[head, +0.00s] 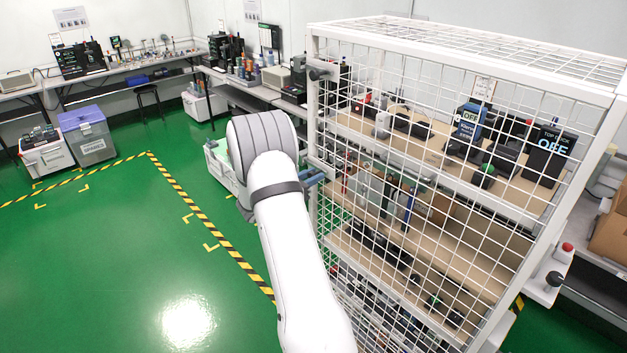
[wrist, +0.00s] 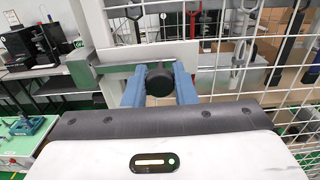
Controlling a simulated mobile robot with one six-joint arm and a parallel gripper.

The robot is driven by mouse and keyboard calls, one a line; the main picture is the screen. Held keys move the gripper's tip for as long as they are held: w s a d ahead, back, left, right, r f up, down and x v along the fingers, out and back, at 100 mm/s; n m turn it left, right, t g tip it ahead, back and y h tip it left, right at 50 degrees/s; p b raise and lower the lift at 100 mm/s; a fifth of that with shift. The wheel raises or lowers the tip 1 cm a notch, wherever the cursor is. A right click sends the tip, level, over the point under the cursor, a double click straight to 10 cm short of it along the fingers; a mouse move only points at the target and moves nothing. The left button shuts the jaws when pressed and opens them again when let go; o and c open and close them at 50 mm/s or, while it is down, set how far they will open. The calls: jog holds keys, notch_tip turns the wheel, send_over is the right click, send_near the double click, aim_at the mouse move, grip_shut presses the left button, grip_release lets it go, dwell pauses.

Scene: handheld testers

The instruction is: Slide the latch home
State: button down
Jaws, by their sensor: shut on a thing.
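In the wrist view, my gripper (wrist: 159,84) has its two blue fingers closed on either side of a round black knob (wrist: 158,79). The knob sits in front of a grey horizontal latch bar (wrist: 116,69) on the front of the white mesh cage. A grey-green block (wrist: 81,72) is at the bar's left end. In the head view, the cage (head: 470,75) stands at the right, and my gripper's blue fingers (head: 313,179) are at its left front post. My arm hides part of that area, and the knob is not clear there.
A dark cylindrical fitting (head: 319,74) sticks out higher on the cage's left post. Shelves with handheld testers (head: 469,121) are behind the mesh. A pale bin (head: 220,165) stands behind my arm. The green floor (head: 110,260) at left is open.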

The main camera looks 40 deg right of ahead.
jog(key=w+b, duration=0.1)
jog(key=w, duration=0.1)
jog(key=w+b, duration=0.1)
jog(key=w, duration=0.1)
jog(key=shift+a+f, duration=0.15)
jog(key=shift+a, duration=0.05)
jog(key=shift+w+r, duration=0.15)
jog(key=shift+r, duration=0.05)
jog(key=c, duration=1.2)
grip_release()
jog(key=shift+w, duration=0.1)
jog(key=shift+c, duration=0.2)
jog(key=shift+o, duration=0.2)
jog(key=b, duration=0.2)
send_near(311, 165)
jog(key=shift+s+a, duration=0.25)
jog(key=shift+a, duration=0.6)
jog(key=shift+r, duration=0.1)
